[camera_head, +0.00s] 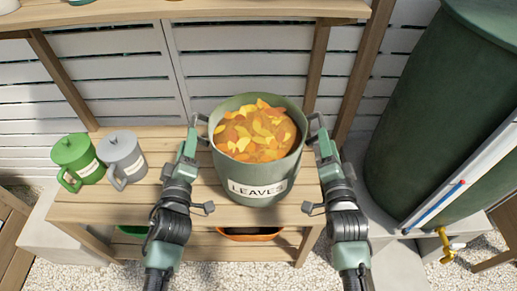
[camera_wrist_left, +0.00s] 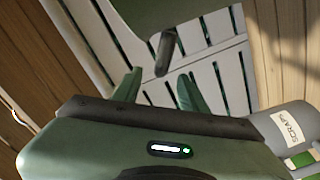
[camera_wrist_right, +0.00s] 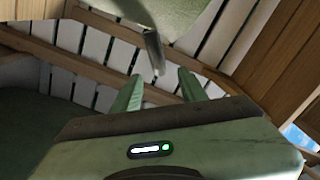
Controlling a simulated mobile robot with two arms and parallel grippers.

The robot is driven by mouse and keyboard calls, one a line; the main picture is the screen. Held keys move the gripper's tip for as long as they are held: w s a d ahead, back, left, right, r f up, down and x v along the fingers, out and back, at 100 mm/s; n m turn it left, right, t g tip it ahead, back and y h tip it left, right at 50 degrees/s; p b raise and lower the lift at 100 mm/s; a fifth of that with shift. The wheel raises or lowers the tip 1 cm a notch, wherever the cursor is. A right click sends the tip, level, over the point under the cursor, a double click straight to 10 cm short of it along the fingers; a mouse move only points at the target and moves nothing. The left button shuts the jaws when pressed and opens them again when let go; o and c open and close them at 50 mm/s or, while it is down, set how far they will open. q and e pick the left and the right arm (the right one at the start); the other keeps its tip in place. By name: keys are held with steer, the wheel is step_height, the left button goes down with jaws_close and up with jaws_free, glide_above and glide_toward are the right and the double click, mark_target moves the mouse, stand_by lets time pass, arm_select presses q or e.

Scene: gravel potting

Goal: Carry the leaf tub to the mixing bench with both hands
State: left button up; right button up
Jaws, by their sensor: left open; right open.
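The leaf tub (camera_head: 232,168) is a green pot labelled LEAVES, filled with orange and yellow leaves, standing upright on the wooden bench in the head view. It has a handle on each side. My left gripper (camera_head: 191,133) is open at the tub's left handle. In the left wrist view the handle (camera_wrist_left: 165,52) lies just beyond and between the open fingers (camera_wrist_left: 157,90). My right gripper (camera_head: 321,133) is open at the right handle. In the right wrist view that handle (camera_wrist_right: 153,52) hangs just beyond the open fingers (camera_wrist_right: 160,90).
A green lidded can (camera_head: 76,152) and a grey lidded can (camera_head: 121,155) stand left on the wooden bench (camera_head: 140,198). A large green barrel (camera_head: 440,110) with a brass tap (camera_head: 447,246) stands close on the right. A shelf (camera_head: 200,12) crosses above. An orange container (camera_head: 250,234) sits below.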

mark_target(191, 121)
arm_select(q)
steer(key=shift+s, duration=0.15)
arm_select(e)
steer(key=shift+s+r, duration=0.1)
steer(key=shift+s, duration=0.05)
arm_select(q)
steer(key=w, duration=0.8)
arm_select(e)
steer(key=w, duration=0.8)
arm_select(q)
jaws_close()
arm_select(e)
jaws_close()
steer(key=shift+a, duration=0.1)
arm_select(q)
steer(key=shift+r, duration=0.2)
arm_select(e)
steer(key=shift+r, duration=0.1)
